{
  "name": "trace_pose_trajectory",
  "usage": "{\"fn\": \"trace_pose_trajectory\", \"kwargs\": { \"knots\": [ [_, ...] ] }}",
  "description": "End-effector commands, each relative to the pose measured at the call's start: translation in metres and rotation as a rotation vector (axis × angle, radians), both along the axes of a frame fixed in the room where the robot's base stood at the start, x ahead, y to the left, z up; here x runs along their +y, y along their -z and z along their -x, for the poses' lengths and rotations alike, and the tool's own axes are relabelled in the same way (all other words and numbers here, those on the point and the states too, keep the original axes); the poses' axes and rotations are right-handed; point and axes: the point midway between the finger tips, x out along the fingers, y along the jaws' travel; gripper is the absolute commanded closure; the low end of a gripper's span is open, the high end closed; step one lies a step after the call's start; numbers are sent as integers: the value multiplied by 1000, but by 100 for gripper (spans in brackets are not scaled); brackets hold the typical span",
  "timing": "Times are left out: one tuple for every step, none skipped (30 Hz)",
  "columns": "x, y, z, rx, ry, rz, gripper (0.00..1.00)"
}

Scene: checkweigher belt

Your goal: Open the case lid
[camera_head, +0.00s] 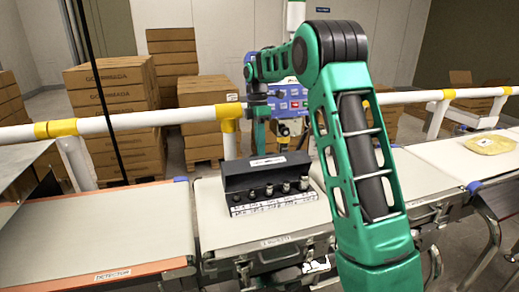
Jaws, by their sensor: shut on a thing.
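The dark case (236,184) stands on the middle belt section. A row of several small metal weights (269,190) shows along its front, above a white label strip (272,204). The dark case lid (262,174) stands raised behind the weights, with a small white label near its top edge. My gripper (261,148) hangs down at the lid's upper edge from behind and is shut on it. The fingertips are small and partly hidden by the lid, so the exact grip is hard to see.
A white rail with yellow joints (229,112) runs behind the belt. The left belt (95,232) is empty. A yellowish pack (490,144) lies on the right belt. Cardboard boxes (110,85) are stacked behind.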

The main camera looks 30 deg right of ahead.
Motion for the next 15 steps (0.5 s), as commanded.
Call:
{"fn": "trace_pose_trajectory", "kwargs": {
  "knots": [
    [0, -1, -1, -4, -1, 0, 100],
    [0, -1, -2, -4, -1, 0, 100],
    [0, -1, -2, -4, -1, 0, 100],
    [0, -1, -2, -4, -1, 0, 100],
    [0, -1, -2, -4, -1, 0, 100],
    [0, -1, -2, -4, -1, 0, 100],
    [0, -1, -2, -4, -1, 0, 100],
    [0, -1, -2, -4, -1, 0, 100],
    [0, -1, -2, -4, -1, 0, 100],
    [0, -1, -2, -4, -1, 0, 100],
    [0, -1, -2, -4, -1, 0, 100],
    [0, -1, -2, -4, -1, 0, 100],
    [0, -1, -2, -4, -1, 0, 100],
    [0, -1, -2, -4, -1, 0, 84],
    [0, -1, -2, -4, -1, 0, 74]
  ]
}}
